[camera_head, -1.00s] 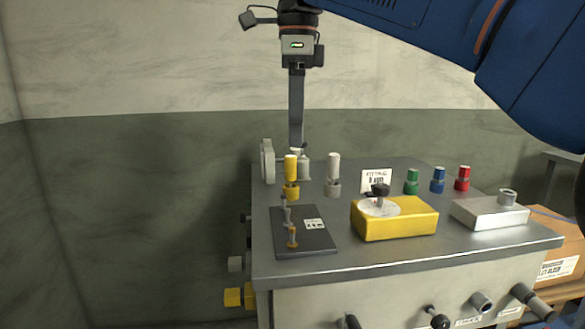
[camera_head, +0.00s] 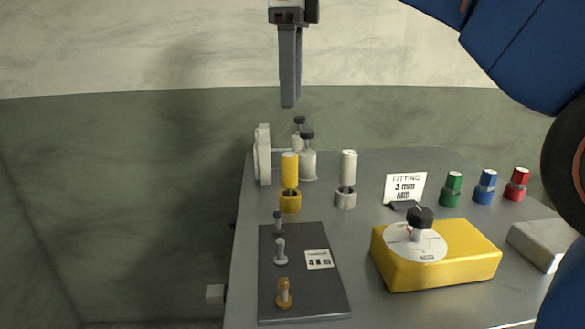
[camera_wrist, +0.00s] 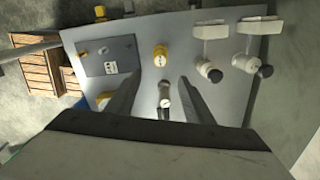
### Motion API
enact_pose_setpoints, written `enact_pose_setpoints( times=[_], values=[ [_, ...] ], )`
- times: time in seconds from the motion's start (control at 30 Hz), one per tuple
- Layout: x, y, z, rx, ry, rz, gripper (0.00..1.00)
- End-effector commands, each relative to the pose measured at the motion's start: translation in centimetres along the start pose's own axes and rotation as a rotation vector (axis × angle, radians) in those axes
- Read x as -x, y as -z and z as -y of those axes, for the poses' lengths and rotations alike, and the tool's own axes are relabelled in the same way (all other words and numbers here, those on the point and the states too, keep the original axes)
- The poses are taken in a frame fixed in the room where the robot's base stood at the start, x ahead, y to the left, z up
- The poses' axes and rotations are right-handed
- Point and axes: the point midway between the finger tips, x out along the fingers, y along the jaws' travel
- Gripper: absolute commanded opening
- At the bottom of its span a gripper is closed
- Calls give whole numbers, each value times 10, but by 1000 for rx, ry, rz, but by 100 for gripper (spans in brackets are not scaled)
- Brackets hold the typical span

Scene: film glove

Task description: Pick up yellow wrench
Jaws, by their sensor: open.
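The yellow wrench seems to be the upright yellow-handled tool (camera_head: 290,169). It stands in a yellow base on the grey bench top, behind the dark plate. In the wrist view a yellow round top (camera_wrist: 160,54), probably the same tool, shows beyond the fingertips. My gripper (camera_head: 288,104) hangs above and behind the tool, clear of it, pointing down. In the wrist view its two fingers (camera_wrist: 156,86) are apart, with bench top and a pale upright part between them. Nothing is held.
A white-handled tool (camera_head: 348,168) stands right of the yellow one. White bottles (camera_head: 308,164) stand behind. The dark plate (camera_head: 301,296) carries small pegs and a label. A yellow box with a dial (camera_head: 455,262) and green, blue and red knobs (camera_head: 486,186) are at right.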

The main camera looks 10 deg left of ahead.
Motion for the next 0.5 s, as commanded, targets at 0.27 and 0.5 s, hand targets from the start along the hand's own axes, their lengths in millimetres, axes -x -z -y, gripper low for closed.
enact_pose_setpoints(
  times=[0.27,0.5],
  values=[
    [-21,0,-1,0,-2,-2,48],
    [-62,0,-1,0,-2,-2,48]
  ],
)
